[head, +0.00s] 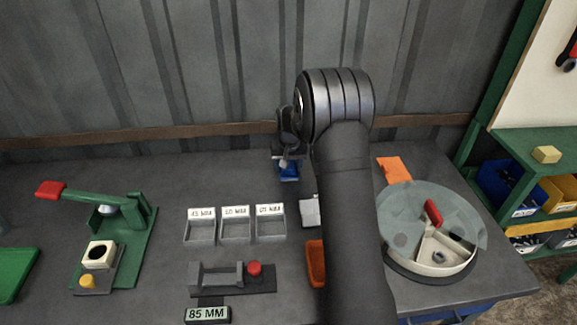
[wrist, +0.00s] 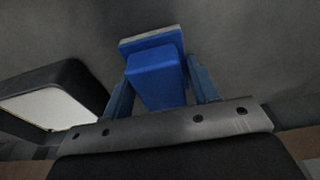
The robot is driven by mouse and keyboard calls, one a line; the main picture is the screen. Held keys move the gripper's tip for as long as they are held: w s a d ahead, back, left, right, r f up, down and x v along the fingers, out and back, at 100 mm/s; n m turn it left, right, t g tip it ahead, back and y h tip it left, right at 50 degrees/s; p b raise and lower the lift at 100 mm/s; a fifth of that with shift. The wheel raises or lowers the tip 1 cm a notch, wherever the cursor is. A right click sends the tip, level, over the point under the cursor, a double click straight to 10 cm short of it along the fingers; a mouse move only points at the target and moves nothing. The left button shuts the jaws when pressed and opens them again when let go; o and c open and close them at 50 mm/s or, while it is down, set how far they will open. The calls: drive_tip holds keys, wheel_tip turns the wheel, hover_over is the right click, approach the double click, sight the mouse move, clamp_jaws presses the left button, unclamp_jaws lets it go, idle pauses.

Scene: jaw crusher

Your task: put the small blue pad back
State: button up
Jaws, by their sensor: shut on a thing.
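The small blue pad (wrist: 155,76) is between the fingers of my gripper (wrist: 160,85) in the wrist view. It has a blue block part and a wider flat plate with a pale edge at its far end. The blue fingers press on it from both sides. In the head view my gripper (head: 287,163) is at the back of the bench, left of my arm, with the blue pad (head: 288,173) at its tip. I cannot tell whether the pad touches the bench.
Three labelled grey trays (head: 235,228) stand left of my arm. A green press with a red handle (head: 110,207) is at the left. A round covered bin (head: 432,235) and an orange piece (head: 394,169) are at the right. A white-faced dark box (wrist: 50,100) is beside my gripper.

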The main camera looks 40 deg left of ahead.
sight(289, 166)
drive_tip(key=o, duration=1)
drive_tip(key=shift+f, duration=0.1)
drive_tip(key=shift+c, duration=0.2)
wheel_tip(289, 166, up, 12)
drive_tip(key=s+d, duration=0.1)
drive_tip(key=shift+s+d, duration=0.15)
